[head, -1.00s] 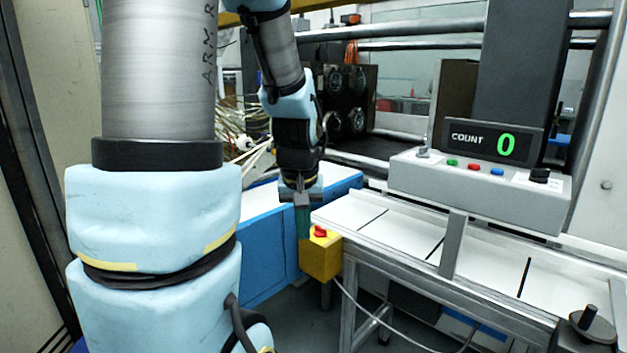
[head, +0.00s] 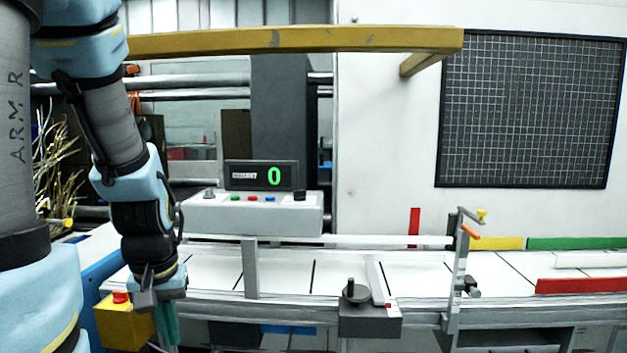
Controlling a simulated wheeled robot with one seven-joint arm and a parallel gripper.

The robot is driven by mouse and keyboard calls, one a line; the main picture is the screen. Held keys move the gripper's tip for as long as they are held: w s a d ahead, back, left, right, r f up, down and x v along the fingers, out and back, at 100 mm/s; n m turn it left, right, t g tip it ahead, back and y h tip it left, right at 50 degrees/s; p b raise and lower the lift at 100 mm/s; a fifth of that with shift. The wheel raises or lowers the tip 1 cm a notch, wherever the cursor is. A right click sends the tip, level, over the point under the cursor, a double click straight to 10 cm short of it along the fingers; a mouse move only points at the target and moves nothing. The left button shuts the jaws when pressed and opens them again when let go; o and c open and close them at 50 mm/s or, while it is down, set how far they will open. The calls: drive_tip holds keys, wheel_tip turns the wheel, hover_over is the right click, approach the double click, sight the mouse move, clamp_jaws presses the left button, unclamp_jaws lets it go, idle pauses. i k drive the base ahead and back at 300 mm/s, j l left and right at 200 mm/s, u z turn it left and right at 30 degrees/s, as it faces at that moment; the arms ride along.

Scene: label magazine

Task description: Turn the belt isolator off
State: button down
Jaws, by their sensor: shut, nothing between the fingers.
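No part carries a readable isolator label. A dark grey box with a black rotary handle (head: 354,291) is fixed at the conveyor's front edge, in the middle of the head view; the handle stands up from its top. A smaller black knob (head: 300,195) sits at the right end of the grey control panel (head: 250,214). My gripper (head: 167,332) hangs at the lower left, pointing down, shut and empty. It is just right of the yellow box with a red button (head: 120,325), and well left of the rotary handle. I cannot tell whether its fingers touch the yellow box.
The white conveyor (head: 420,275) with dark cross lines runs left to right. A metal bracket with a yellow knob (head: 462,250) stands on its front edge. A red rail (head: 580,286) lies at the right. A yellow beam (head: 300,39) crosses overhead. The counter display (head: 261,176) reads 0.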

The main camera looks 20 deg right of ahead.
sight(120, 297)
drive_tip(key=z, duration=0.3)
drive_tip(key=i+l, duration=0.15)
drive_tip(key=i, duration=0.2)
drive_tip(key=i+l, duration=0.15)
drive_tip(key=i, duration=0.15)
drive_tip(key=i+u, duration=0.1)
drive_tip(key=u, duration=2.05)
